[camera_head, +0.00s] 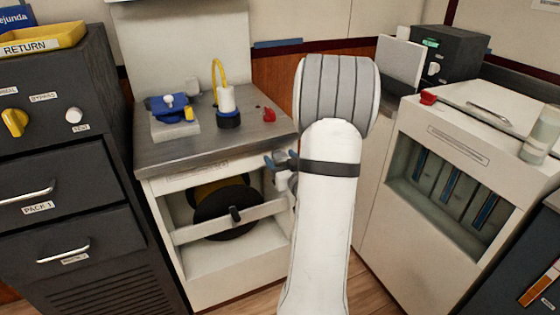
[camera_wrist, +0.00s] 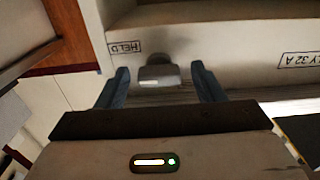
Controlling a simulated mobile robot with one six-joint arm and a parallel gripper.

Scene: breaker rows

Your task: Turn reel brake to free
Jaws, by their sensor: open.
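The reel (camera_head: 225,208), a black flange with a yellow drum, sits in the open bay of the middle cabinet (camera_head: 155,186). In the wrist view a grey knob or lever end (camera_wrist: 158,77) stands out from the cabinet's pale front, near a label reading HELD (camera_wrist: 125,47). It appears to be the reel brake; in the head view my arm and gripper hide it. My gripper (camera_head: 279,160) is at the upper right of the cabinet front. In the wrist view its blue-grey fingers (camera_wrist: 160,72) are open on both sides of the knob, with gaps showing.
A bar (camera_head: 236,215) crosses the bay in front of the reel. The cabinet top (camera_head: 160,150) holds a blue device, a yellow-looped item (camera_head: 228,110) and a small red part (camera_head: 269,115). Dark drawers (camera_head: 60,195) stand left, a white cabinet (camera_head: 400,185) right.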

